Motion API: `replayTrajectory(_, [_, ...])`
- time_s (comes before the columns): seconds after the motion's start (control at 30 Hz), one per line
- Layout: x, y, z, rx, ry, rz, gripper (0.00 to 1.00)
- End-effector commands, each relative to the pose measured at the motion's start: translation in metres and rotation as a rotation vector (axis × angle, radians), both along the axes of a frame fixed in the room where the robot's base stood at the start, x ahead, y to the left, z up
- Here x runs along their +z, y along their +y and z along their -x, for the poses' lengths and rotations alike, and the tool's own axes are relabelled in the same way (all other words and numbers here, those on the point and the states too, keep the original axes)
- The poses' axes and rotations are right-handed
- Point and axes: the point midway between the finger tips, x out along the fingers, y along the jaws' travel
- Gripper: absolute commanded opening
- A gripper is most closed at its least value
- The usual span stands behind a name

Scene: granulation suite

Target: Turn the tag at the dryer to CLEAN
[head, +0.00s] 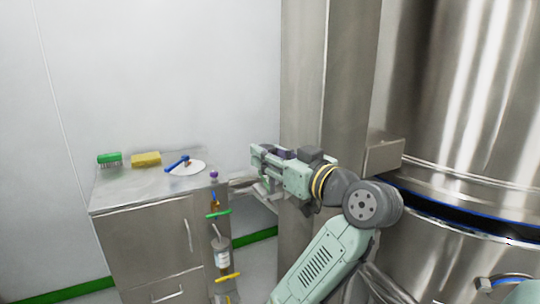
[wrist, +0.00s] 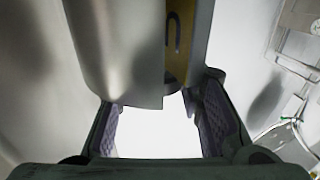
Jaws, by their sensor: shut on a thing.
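My gripper (head: 258,187) is in front of the steel column left of the large steel dryer (head: 455,110). In the wrist view its two fingers (wrist: 158,115) stand on either side of a plain, bright white piece (wrist: 155,135), which spans the gap between them and appears to be the tag. I cannot read any word on it. A yellow strip with a dark mark (wrist: 180,40) shows above, partly hidden by steel; I cannot tell whether it belongs to the tag. In the head view the tag cannot be made out.
A steel cabinet (head: 150,245) stands at the left, with a green brush (head: 110,158), a yellow sponge (head: 146,159) and a white disc with a blue-handled tool (head: 178,163) on top. Bottles and coloured items (head: 222,255) hang at its right side. The steel column (head: 305,85) is close to my gripper.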

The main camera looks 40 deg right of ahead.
Motion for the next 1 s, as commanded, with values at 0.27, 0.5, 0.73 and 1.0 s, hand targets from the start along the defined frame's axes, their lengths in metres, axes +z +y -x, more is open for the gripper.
replayTrajectory(0.27, [-0.0009, -0.0007, -0.0004, 0.018, 0.003, -0.001, 0.06])
replayTrajectory(0.5, [-0.0009, -0.0005, -0.0007, 0.018, 0.003, -0.002, 0.06])
replayTrajectory(0.73, [-0.0006, -0.0004, -0.0007, 0.018, 0.002, -0.001, 0.49])
replayTrajectory(1.0, [-0.0002, -0.0002, -0.0005, 0.018, 0.001, -0.001, 0.55])
